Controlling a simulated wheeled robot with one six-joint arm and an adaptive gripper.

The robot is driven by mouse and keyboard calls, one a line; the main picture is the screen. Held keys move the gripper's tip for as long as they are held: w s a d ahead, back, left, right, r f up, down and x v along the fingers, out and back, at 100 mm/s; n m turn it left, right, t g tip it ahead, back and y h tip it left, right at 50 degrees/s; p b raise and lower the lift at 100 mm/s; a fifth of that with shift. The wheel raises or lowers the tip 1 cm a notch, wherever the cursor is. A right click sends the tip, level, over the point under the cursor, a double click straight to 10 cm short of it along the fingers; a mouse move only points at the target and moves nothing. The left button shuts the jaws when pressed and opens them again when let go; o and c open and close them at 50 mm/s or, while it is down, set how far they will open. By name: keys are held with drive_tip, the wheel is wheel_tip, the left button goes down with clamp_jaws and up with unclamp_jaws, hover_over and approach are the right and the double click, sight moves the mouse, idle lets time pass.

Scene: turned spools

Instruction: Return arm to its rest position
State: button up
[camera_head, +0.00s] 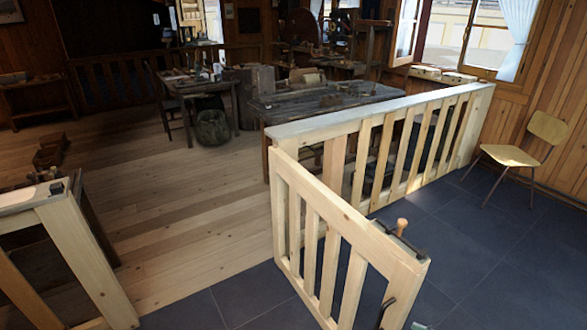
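My arm and gripper cannot be made out in the head view. A pale wooden gate (337,214) stands swung open in the foreground, joined to a slatted railing (380,120). A small turned wooden piece (401,226) shows at the free end of the gate, beside a dark metal fitting (404,243). I cannot tell whether it is a spool or a knob. A dark handle (387,312) shows on the gate's lower end.
A second railing section (85,250) stands at left. Pale plank floor (180,210) lies open between it and the gate. Dark tiles (480,250) cover the near floor. A chair (512,155) stands at right. Behind the railing are a workbench (330,98) and a small table (205,87).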

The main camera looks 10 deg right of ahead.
drive_tip(key=a+f+t+h, duration=0.15)
drive_tip(key=a+t, duration=0.25)
drive_tip(key=a, duration=0.9)
drive_tip(key=s+a+r+m+t+h, duration=0.35)
drive_tip(key=s+a+h, duration=0.2)
drive_tip(key=a, duration=0.55)
drive_tip(key=s+a+r+m+g+h, duration=0.2)
drive_tip(key=s+r, duration=0.7)
drive_tip(key=s, duration=0.5)
drive_tip(key=s+a+r+m+g+h, duration=0.3)
drive_tip(key=s+r, duration=0.7)
drive_tip(key=s, duration=0.4)
drive_tip(key=shift+s+a+r+m+h, duration=0.25)
drive_tip(key=shift+a+m+h, duration=0.2)
drive_tip(key=shift+a+h, duration=0.2)
drive_tip(key=shift+a, duration=0.1)
